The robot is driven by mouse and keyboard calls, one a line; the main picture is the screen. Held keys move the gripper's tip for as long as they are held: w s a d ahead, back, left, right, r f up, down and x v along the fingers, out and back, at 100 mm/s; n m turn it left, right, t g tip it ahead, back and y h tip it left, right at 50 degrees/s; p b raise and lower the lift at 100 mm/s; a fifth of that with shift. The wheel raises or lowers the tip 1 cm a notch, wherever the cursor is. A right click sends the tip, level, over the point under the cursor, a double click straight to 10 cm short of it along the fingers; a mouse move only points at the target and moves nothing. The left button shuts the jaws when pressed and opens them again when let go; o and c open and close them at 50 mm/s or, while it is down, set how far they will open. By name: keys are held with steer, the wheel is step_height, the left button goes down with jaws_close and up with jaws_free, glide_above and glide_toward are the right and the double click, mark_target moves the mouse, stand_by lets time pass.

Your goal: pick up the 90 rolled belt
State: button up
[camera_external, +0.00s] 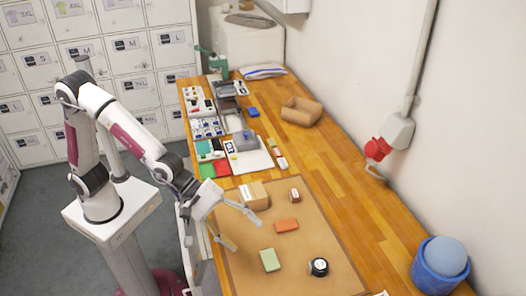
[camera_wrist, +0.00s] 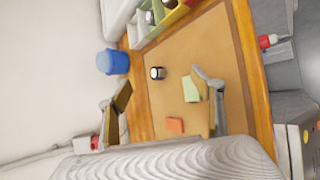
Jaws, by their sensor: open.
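A dark round rolled item with a white face (camera_external: 318,267), which looks like the rolled belt, lies on the brown mat (camera_external: 335,278) near its front right part. It also shows in the wrist view (camera_wrist: 157,73); its marking is too small to read. My gripper (camera_external: 246,236) is open and empty above the mat, to the left of and behind the rolled item. In the wrist view my gripper's (camera_wrist: 150,88) fingers are spread wide, with the item beyond them.
A green block (camera_external: 270,260) and an orange block (camera_external: 286,225) lie on the mat near the rolled item. A cardboard box (camera_external: 254,195) and a small brown box (camera_external: 294,195) stand at the mat's back. A blue bin (camera_external: 440,265) stands near the wall.

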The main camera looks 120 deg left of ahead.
steer(key=w+a+f+n+t+y, duration=0.15)
steer(key=w+a+f+n, duration=0.25)
steer(key=w+f+n, duration=0.4)
steer(key=n+y, duration=0.2)
steer(key=n, duration=0.5)
glide_toward(312, 264)
steer(key=shift+t, duration=0.25)
steer(key=w, duration=0.1)
steer(key=w+a+f, duration=0.2)
steer(key=shift+w+a+f, duration=0.2)
steer(key=shift+w+f, duration=0.05)
steer(key=shift+w, duration=0.1)
steer(key=shift+x, duration=1.2)
steer(key=shift+w, duration=0.1)
steer(key=shift+w+f, duration=0.1)
steer(key=shift+w, duration=0.05)
steer(key=shift+w+a+f, duration=0.1)
steer(key=shift+w+f, duration=0.1)
steer(key=shift+w, duration=0.5)
steer(key=shift+w+f, duration=0.25)
steer(key=shift+w, duration=0.45)
steer(key=shift+x, duration=1)
